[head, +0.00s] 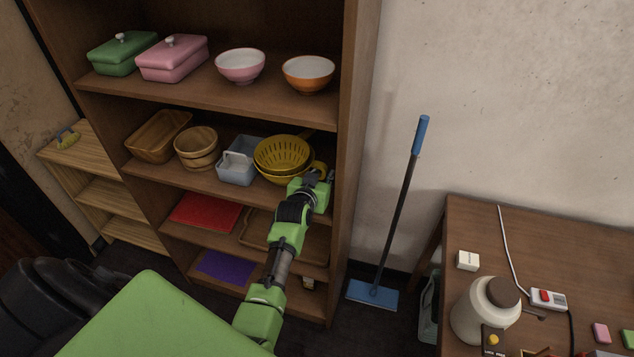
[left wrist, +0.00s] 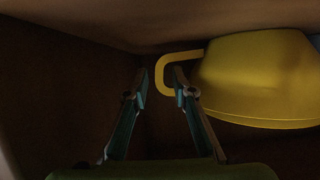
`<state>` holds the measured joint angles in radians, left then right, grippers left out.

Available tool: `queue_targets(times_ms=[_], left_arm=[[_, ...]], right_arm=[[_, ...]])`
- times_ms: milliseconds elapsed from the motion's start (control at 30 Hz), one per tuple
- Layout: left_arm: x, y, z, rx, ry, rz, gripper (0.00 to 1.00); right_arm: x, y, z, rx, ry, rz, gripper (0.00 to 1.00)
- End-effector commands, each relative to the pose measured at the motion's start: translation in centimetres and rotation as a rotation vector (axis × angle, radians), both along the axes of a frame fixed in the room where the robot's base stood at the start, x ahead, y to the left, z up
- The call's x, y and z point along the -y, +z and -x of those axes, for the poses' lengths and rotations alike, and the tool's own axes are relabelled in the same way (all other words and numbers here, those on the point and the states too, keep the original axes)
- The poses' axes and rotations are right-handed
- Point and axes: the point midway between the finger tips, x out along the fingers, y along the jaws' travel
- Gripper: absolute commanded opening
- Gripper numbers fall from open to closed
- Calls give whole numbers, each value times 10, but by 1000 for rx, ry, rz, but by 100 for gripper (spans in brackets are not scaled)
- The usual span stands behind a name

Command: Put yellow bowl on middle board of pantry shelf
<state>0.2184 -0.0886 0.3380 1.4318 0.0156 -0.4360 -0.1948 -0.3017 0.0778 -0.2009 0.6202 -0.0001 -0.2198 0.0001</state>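A yellow bowl (head: 279,178) stands at the right end of the pantry shelf (head: 345,110) board that holds baskets. A slotted yellow colander (head: 284,152) sits in or over it, so most of the bowl is hidden. In the left wrist view, a yellow vessel (left wrist: 258,75) with a looped handle fills the right side; I cannot tell which of the two it is. My left gripper (head: 320,178) is at the front right of the yellow pieces. In the left wrist view its fingers (left wrist: 161,78) are apart, with the handle beside and partly behind the right finger. My right gripper is not in view.
A grey-blue caddy (head: 238,162), a wooden bucket (head: 197,149) and a wooden basket (head: 158,136) fill the same board leftward. Bowls and lidded dishes stand above. A red tray (head: 206,212) lies below. The shelf's right side wall is close to my gripper.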

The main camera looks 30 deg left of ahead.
Motion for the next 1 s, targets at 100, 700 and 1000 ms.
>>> queue_targets(times_ms=[100,700,1000], left_arm=[[4,5,15,-1,0,0,24],[24,40,97,0,-1,0,24],[25,43,101,-1,-1,1,24]], right_arm=[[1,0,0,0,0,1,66],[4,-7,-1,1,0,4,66],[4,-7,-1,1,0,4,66]])
